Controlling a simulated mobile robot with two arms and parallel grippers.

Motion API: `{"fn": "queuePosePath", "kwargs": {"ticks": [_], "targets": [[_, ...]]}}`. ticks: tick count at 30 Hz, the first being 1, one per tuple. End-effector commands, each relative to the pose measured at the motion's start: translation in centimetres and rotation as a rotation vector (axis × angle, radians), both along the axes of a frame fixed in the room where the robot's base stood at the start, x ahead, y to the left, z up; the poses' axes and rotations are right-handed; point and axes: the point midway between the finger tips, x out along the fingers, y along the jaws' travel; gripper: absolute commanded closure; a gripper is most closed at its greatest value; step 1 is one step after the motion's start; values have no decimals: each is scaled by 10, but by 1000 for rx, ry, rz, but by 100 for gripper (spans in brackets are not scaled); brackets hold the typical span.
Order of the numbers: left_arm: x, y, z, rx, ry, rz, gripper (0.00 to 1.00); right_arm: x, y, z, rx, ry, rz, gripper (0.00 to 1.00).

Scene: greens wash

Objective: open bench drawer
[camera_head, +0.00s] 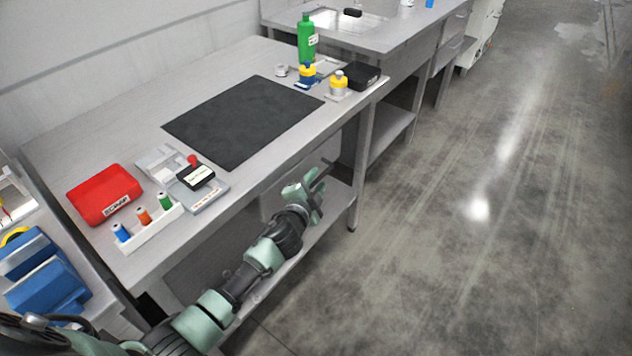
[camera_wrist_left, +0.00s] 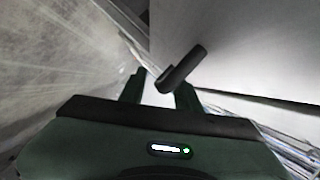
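The grey bench (camera_head: 90,160) runs diagonally across the head view. Under its top, a pale drawer front (camera_head: 283,197) shows partly behind my left arm. My left gripper (camera_head: 318,188) is in front of it, below the bench edge. In the left wrist view the drawer front is the large pale panel (camera_wrist_left: 240,45), and a dark bar handle (camera_wrist_left: 186,66) lies slantwise at the fingertips. The fingers of the left gripper (camera_wrist_left: 160,90) stand apart, with the handle's near end between or just beyond them. I cannot tell whether they touch it. My right gripper is not in view.
A lower shelf (camera_head: 300,255) is under the bench. The concrete floor (camera_head: 450,240) to the right is clear.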

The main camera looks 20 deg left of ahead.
Motion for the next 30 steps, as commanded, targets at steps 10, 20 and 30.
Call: {"fn": "queuePosePath", "kwargs": {"ticks": [10,20,30], "targets": [[4,0,-1,0,1,1,73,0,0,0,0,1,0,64],[4,0,-1,-1,1,1,100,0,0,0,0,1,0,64],[4,0,-1,-1,2,1,100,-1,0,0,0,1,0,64]]}}
